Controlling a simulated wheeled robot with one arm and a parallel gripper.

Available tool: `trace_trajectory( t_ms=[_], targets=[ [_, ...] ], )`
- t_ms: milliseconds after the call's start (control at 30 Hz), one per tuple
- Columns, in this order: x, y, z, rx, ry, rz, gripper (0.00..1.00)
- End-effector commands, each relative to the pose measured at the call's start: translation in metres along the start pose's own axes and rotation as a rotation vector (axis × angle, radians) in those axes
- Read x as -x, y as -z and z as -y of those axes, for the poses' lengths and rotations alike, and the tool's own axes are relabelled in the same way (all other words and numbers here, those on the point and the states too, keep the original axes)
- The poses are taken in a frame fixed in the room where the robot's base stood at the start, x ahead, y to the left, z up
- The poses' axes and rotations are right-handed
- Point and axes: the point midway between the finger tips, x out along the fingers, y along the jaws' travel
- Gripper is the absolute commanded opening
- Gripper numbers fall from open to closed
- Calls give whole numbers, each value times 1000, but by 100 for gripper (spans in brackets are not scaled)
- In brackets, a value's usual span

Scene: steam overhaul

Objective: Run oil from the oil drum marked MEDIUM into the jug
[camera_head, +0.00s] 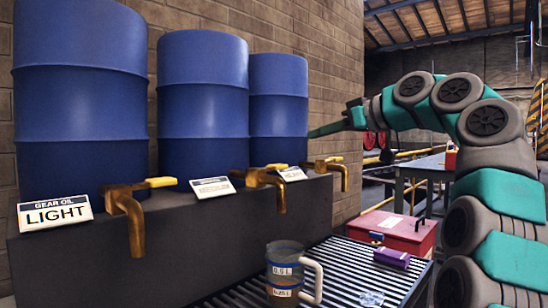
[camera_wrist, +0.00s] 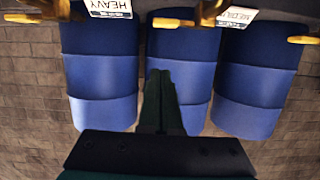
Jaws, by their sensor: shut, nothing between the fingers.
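The MEDIUM oil drum (camera_head: 205,105) is the middle of three blue drums; it is also the middle one in the upside-down wrist view (camera_wrist: 196,65). The clear jug (camera_head: 285,262), with a pale handle and blue bands, stands upright on the slatted bench below that spout. Whether its mouth is exactly under it, I cannot tell.
The LIGHT drum (camera_head: 80,110) stands left and the HEAVY drum (camera_head: 278,100) right, each with a tap. A dark ledge (camera_head: 110,260) carries the drums.

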Motion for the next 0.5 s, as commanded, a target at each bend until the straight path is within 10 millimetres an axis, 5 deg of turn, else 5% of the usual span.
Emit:
trace_trajectory(
  t_ms=[500],
  targets=[
    [2, 4, 0, 26, -2, -15, 0]
  ],
)
